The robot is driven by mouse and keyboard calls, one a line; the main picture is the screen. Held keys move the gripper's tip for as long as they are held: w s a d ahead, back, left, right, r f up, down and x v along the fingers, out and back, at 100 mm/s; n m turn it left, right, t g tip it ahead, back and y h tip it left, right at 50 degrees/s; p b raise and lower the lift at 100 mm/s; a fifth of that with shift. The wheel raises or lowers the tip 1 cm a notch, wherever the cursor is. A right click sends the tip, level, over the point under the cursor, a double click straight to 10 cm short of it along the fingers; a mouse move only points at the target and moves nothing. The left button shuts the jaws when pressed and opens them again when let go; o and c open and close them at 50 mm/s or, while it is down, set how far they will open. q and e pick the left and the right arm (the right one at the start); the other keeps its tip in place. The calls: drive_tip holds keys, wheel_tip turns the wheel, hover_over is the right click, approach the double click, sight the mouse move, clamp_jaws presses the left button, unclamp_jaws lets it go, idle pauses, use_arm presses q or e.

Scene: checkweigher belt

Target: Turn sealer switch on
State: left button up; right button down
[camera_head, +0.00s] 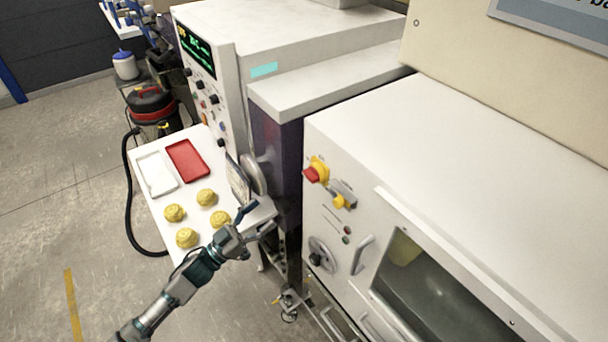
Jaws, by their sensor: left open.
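A white machine cabinet (395,130) stands at the right. Its front carries a red knob on a yellow base (316,170), a smaller yellow-handled switch (343,199) and a round grey dial (321,254). A second white machine (225,75) with a green-lit display and several dark knobs stands behind at centre left. I cannot tell which control is the sealer switch. My left gripper (258,219) is open and empty, at the near right corner of the white table, left of and apart from the cabinet's controls. My right gripper is not in view.
A white table (146,206) holds a red tray (187,160), a white tray (157,174) and several yellow round items (205,197). A red and black vacuum (151,104) with a hose stands behind it. Open floor lies left.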

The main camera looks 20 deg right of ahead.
sight(306, 177)
use_arm(q)
drive_tip(key=x, duration=0.5)
drive_tip(key=p+x, duration=0.1)
drive_tip(key=x, duration=0.4)
drive_tip(key=p+x, duration=0.1)
drive_tip(key=x, duration=0.4)
drive_tip(key=shift+s+d+f, duration=0.3)
drive_tip(key=shift+d+f, duration=0.05)
drive_tip(key=shift+w+d+r, duration=0.1)
drive_tip(key=shift+w+r, duration=0.05)
drive_tip(key=shift+r, duration=0.05)
drive_tip(key=shift+w+r, duration=0.15)
drive_tip(key=shift+r, duration=0.05)
drive_tip(key=shift+d, duration=0.6)
drive_tip(key=c, duration=0.8)
drive_tip(key=shift+d, duration=0.1)
drive_tip(key=c, duration=0.4)
drive_tip(key=shift+f, duration=0.15)
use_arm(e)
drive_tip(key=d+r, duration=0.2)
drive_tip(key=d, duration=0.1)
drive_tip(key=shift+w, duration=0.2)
